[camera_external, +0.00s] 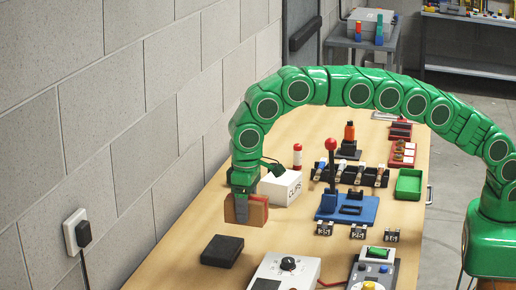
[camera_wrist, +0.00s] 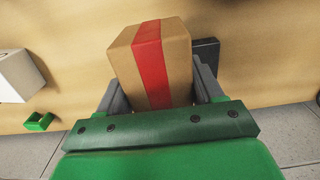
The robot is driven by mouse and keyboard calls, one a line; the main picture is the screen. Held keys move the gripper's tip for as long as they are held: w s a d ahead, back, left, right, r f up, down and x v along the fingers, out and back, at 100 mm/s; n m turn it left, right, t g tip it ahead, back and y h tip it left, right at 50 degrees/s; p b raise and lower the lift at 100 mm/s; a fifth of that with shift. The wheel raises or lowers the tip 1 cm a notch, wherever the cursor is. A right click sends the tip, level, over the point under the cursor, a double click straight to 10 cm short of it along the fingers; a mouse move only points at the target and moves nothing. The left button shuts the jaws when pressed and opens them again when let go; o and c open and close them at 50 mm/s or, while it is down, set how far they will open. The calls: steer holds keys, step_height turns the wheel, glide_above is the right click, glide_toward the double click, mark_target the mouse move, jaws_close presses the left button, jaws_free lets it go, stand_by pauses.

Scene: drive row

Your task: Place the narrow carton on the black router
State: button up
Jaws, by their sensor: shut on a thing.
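My gripper (camera_external: 244,212) is shut on the narrow carton (camera_external: 258,214), a brown box held above the table near the wall. In the wrist view the carton (camera_wrist: 174,55) has a red stripe along it and sits between the two grey fingers of my gripper (camera_wrist: 158,88). The black router (camera_external: 222,250) is a flat dark block on the table, lower and a little nearer the camera than the carton. In the wrist view part of the router (camera_wrist: 207,50) shows just right of the carton; the rest is hidden behind the carton and finger.
A white box (camera_external: 280,187) stands behind the carton. A blue base with a red-knobbed lever (camera_external: 347,208) is to the right. A white dial box (camera_external: 285,270) stands right of the router. The block wall (camera_external: 130,130) runs along the left. Bare table surrounds the router's left side.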

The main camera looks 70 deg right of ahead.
steer(key=shift+w+a+f, duration=0.2)
steer(key=shift+w+f, duration=0.25)
steer(key=shift+f, duration=0.1)
steer(key=shift+w+a+f, duration=0.2)
steer(key=shift+w+f, duration=0.2)
steer(key=shift+f, duration=0.15)
steer(key=shift+w+f, duration=0.1)
steer(key=shift+f, duration=0.05)
steer(key=shift+w+a+f, duration=0.1)
steer(key=shift+w+f, duration=0.05)
steer(key=shift+f, duration=1.65)
steer(key=o, duration=1.2)
steer(key=shift+f, duration=0.1)
